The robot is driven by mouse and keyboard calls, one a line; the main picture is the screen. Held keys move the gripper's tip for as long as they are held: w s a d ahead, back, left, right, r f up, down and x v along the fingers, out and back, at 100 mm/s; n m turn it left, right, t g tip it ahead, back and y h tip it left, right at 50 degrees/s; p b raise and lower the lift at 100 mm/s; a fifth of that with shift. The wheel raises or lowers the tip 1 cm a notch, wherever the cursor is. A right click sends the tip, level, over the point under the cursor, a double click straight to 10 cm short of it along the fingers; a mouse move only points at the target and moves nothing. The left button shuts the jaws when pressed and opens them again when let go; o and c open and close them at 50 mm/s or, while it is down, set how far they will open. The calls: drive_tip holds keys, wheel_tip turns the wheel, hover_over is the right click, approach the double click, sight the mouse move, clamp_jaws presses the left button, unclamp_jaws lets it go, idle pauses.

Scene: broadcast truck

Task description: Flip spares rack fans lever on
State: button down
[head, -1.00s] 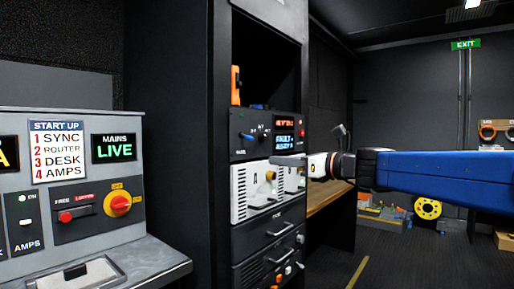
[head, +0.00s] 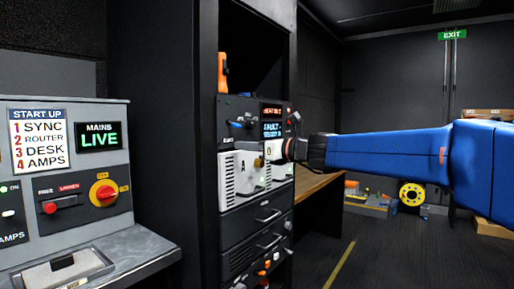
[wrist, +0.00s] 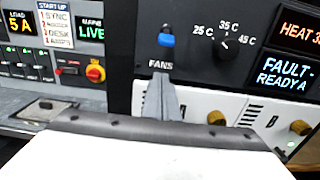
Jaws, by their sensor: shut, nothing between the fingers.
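The fans lever (wrist: 166,38) is a short blue toggle on the dark rack panel, just above the white FANS label in the wrist view. Its handle appears to hang downward. In the head view the blue lever (head: 236,124) is small, at the left of the panel. My gripper (wrist: 163,82) is shut and empty, its grey fingertips just below the FANS label and below the lever. No contact with the lever shows. In the head view my gripper (head: 242,146) is in front of the rack, partly lost against the white units.
A temperature knob (wrist: 228,48) and the displays reading HEAT and FAULT- READY A (wrist: 285,75) lie right of the lever. White units with brass knobs (wrist: 301,127) sit below. The start-up desk (head: 68,180) stands left. An orange object (head: 222,72) rests above the panel.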

sight(239, 127)
drive_tip(key=shift+x, duration=0.95)
drive_tip(key=shift+s+d+r, duration=0.15)
drive_tip(key=shift+d+r, duration=0.05)
drive_tip(key=shift+r, duration=0.4)
drive_tip(key=shift+s+d+r, duration=0.2)
drive_tip(key=shift+r, duration=0.4)
drive_tip(key=shift+s+d+r, duration=0.1)
drive_tip(key=shift+d+r, duration=0.1)
drive_tip(key=shift+r, duration=0.5)
drive_tip(key=shift+s+d+r+g+h, duration=0.1)
drive_tip(key=shift+r+g+h, duration=0.2)
drive_tip(key=shift+h, duration=0.1)
drive_tip(key=r+g+h, duration=0.2)
drive_tip(key=h, duration=0.1)
drive_tip(key=shift+s+d, duration=0.2)
drive_tip(key=shift+r, duration=0.2)
